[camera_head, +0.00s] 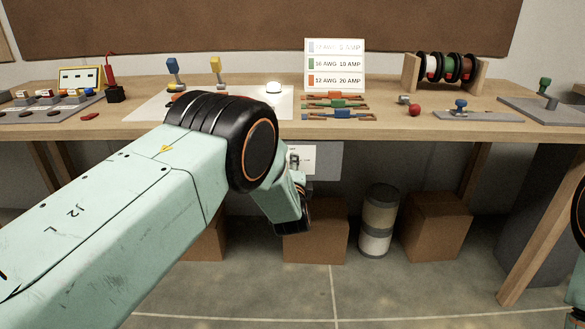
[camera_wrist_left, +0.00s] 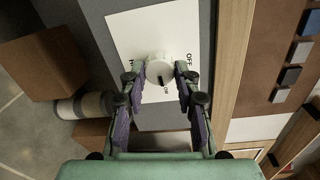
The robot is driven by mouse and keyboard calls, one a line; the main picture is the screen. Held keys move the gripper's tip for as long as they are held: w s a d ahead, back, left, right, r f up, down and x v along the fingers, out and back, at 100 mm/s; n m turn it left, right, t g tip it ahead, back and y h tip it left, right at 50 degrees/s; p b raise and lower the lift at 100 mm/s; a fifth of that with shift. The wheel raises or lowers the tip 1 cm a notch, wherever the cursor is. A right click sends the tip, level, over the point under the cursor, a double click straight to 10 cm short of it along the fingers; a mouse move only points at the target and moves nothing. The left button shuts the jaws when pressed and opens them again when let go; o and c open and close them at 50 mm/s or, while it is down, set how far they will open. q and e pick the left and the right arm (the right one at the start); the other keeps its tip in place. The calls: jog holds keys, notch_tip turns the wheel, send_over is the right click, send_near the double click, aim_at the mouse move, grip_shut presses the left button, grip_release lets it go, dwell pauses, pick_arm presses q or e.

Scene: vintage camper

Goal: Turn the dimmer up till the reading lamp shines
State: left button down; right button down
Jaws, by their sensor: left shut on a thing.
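The dimmer is a round white knob (camera_wrist_left: 160,69) with a dark pointer mark, on a white plate (camera_wrist_left: 130,31) lettered OFF near one edge. Other lettering on the plate is partly hidden by a finger. My left gripper (camera_wrist_left: 161,75) is shut on the knob, with one finger on each side of it. In the head view the white plate (camera_head: 307,153) shows on a grey panel below the bench edge, partly behind my left wrist. A bright white dome (camera_head: 273,87) sits on the bench; I cannot tell whether it is the reading lamp. My right gripper is not in view.
The floor in front is clear.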

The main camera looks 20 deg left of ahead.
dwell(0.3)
pick_arm(q)
jog(key=c, duration=1)
grip_release()
jog(key=shift+o, duration=0.2)
jog(key=v, duration=1.2)
